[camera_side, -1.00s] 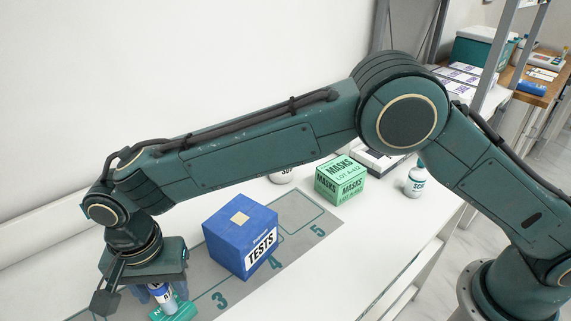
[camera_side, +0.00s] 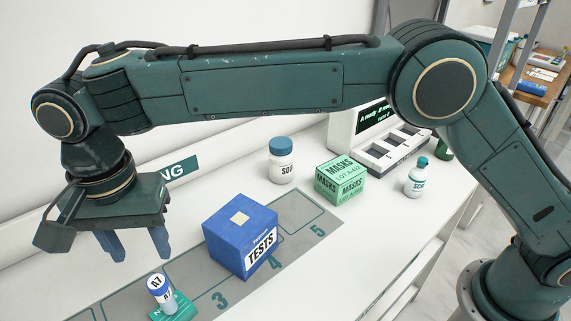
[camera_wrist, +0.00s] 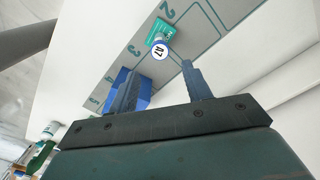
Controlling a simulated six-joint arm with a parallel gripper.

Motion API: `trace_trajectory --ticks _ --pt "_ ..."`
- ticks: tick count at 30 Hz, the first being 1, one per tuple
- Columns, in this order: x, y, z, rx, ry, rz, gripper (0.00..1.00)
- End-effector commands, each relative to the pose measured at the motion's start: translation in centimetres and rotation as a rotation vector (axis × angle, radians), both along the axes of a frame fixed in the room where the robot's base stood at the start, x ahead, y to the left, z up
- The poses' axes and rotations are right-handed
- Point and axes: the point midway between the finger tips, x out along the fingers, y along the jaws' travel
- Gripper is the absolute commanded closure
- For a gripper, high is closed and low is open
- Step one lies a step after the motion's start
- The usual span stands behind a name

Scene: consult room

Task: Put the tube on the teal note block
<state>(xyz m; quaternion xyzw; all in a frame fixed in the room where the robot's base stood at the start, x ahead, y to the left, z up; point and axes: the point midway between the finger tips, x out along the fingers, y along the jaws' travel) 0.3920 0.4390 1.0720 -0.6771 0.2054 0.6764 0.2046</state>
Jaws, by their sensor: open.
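The tube (camera_side: 160,292) is a small clear-blue vial with a white cap marked A7. It stands, slightly tilted in the picture, on the teal note block (camera_side: 180,309) on the grey numbered mat. In the wrist view the white cap of the tube (camera_wrist: 160,50) shows over the teal note block (camera_wrist: 157,30), hiding part of it. My gripper (camera_side: 134,254) is open and empty, up and to the left of the tube in the side view. Its two blue fingers (camera_wrist: 160,80) are apart with nothing between them.
A blue TESTS box (camera_side: 241,237) stands on the grey mat (camera_side: 292,241) right of the tube. Behind are a green MASKS box (camera_side: 341,180), a blue-capped bottle (camera_side: 282,162), a small bottle (camera_side: 416,178) and a device with slots (camera_side: 372,135). The white table's front right is clear.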

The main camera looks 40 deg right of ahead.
Motion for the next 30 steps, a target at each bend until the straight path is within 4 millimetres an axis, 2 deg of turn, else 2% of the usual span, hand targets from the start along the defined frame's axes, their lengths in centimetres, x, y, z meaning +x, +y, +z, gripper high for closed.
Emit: trace_trajectory --ticks 20,26,30 --pt "0.2 -0.5 0.4 0.003 -0.003 0.003 0.51" --pt "0.9 -3.2 2.5 0.020 -0.020 0.028 0.51" --pt "1.6 -6.8 4.9 0.039 -0.045 0.063 0.51"
